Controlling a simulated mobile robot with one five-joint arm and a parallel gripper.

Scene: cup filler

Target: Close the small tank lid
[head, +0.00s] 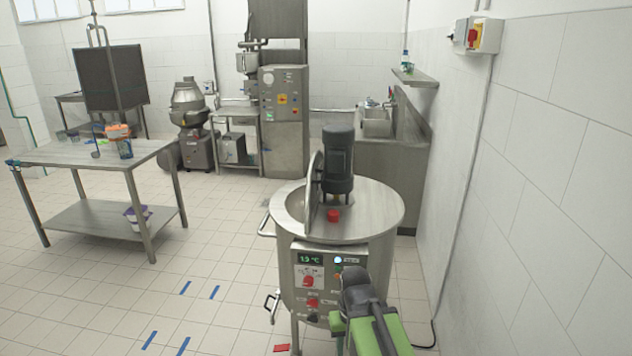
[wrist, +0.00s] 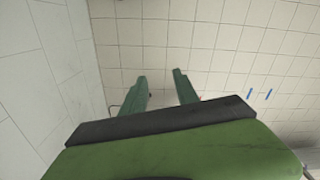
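The small tank (head: 352,268) is a round steel vessel with a dark motor (head: 338,160) on its fixed cover. Its lid (head: 313,192) stands raised, nearly upright and edge-on, just left of the motor. The tank's opening (head: 290,203) is uncovered on the left side. My gripper shows in the wrist view (wrist: 160,77) with its two green fingers apart and only floor between them. In the head view my green and black arm is low in front of the tank, below the lid. I cannot clearly make out the fingertips there.
A white tiled wall (head: 545,190) runs close along the right. A steel table (head: 90,152) with a jug (head: 119,142) stands at the left. A sink (head: 376,128) is behind the tank. The floor left of the tank is clear, with blue tape marks (head: 185,288).

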